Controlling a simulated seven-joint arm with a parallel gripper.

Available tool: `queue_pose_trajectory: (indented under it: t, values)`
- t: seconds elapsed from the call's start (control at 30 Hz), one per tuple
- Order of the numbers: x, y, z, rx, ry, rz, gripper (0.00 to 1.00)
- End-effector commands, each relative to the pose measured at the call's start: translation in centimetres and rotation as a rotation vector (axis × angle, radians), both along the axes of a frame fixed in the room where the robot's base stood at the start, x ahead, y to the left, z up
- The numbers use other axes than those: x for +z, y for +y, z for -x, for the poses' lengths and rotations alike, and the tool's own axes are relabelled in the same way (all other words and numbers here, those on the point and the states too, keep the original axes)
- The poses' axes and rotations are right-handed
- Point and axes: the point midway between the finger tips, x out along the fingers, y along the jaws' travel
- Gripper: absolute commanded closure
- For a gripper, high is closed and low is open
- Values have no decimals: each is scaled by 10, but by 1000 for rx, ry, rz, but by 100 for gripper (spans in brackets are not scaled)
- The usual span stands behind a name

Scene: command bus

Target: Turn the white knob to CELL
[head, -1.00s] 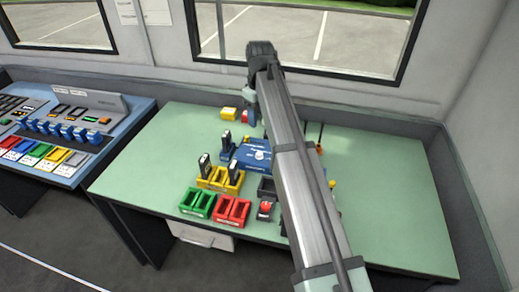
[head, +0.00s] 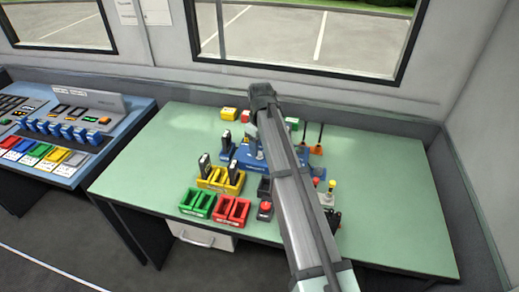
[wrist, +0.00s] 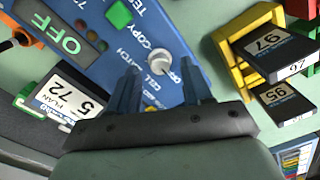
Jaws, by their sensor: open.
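The white knob (wrist: 158,62) stands on a blue panel (wrist: 112,64) in the wrist view, ringed by printed labels, among them COPY and PATCH. I cannot tell for sure which label it points at. My gripper (wrist: 160,70) is open and empty, with one blue-grey fingertip at each side of the knob's near edge; contact is not clear. In the head view the blue panel (head: 229,161) lies mid-table under my gripper (head: 254,146), and the arm and gripper hide most of the knob's area.
A yellow rack (head: 226,186) with dark upright modules stands close left of the panel. Green (head: 198,204) and red (head: 233,211) trays sit in front. A green OFF display (wrist: 58,30) is on the panel. The table's left and right ends are clear.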

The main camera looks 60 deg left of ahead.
Motion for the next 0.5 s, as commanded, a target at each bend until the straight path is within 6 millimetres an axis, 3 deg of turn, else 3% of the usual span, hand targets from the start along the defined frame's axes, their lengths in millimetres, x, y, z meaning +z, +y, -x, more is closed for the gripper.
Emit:
queue_pose_trajectory:
  t: [0.2,0.5]
  values:
    - [-13,0,0,0,-1,-1,50]
    - [-14,0,0,0,-1,-1,50]
